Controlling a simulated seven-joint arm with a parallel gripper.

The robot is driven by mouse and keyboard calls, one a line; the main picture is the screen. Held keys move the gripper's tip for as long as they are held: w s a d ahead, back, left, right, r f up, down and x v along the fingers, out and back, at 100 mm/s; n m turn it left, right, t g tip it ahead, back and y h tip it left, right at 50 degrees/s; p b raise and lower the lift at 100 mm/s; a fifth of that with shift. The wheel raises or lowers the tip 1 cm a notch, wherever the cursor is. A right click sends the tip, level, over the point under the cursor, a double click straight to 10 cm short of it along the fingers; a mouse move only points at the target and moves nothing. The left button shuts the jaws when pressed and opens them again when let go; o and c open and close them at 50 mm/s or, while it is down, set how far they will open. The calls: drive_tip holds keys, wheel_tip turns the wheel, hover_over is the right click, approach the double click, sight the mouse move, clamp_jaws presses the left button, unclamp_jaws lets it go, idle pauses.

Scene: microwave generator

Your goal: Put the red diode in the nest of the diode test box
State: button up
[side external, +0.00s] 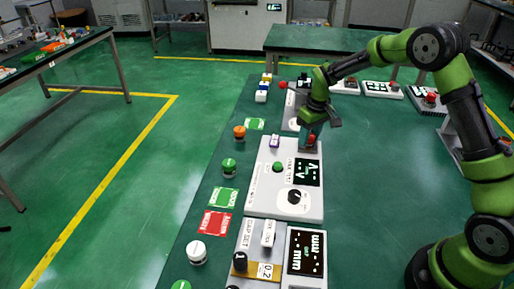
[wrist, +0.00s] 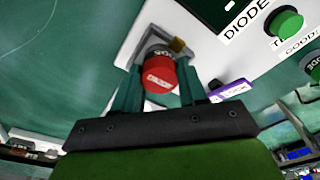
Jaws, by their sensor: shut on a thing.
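The red diode (wrist: 160,78) is a red-topped cylinder with white lettering, between the two fingers of my gripper (wrist: 158,88) in the wrist view. My gripper is shut on it. In the side view its red shows low at my gripper (side external: 311,134), over the far right corner of the white diode test box (side external: 264,203). The box also shows in the wrist view (wrist: 190,30). A grey nest (wrist: 150,38) with a brass-coloured piece lies just beyond the diode; I cannot tell whether the diode is seated in it or above it.
The box carries a green button (side external: 278,167), a dark display and a black knob (side external: 294,197). Orange (side external: 239,132), green (side external: 229,166) and white (side external: 197,252) capped parts stand to the left, near green and red cards (side external: 214,223). Another metering unit (side external: 306,252) is in front. The table's right middle is clear.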

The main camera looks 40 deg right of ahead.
sight(313, 138)
drive_tip(key=shift+f, duration=0.15)
drive_tip(key=o, duration=1.2)
wheel_tip(313, 138, up, 12)
drive_tip(key=s, duration=0.2)
drive_tip(key=s+a+r+m+t, duration=0.25)
drive_tip(key=s+a+r, duration=0.35)
drive_tip(key=s+r, duration=0.35)
drive_tip(key=s+a+t, duration=0.1)
drive_tip(key=s, duration=0.4)
drive_tip(key=s+a+m+t+y, duration=0.1)
drive_tip(key=s+a, duration=0.1)
drive_tip(key=s, duration=0.3)
drive_tip(key=s+a+f+t+y, duration=0.1)
drive_tip(key=s, duration=0.4)
drive_tip(key=shift+s+a+m, duration=0.2)
drive_tip(key=shift+a+m, duration=0.05)
drive_tip(key=shift+a, duration=0.1)
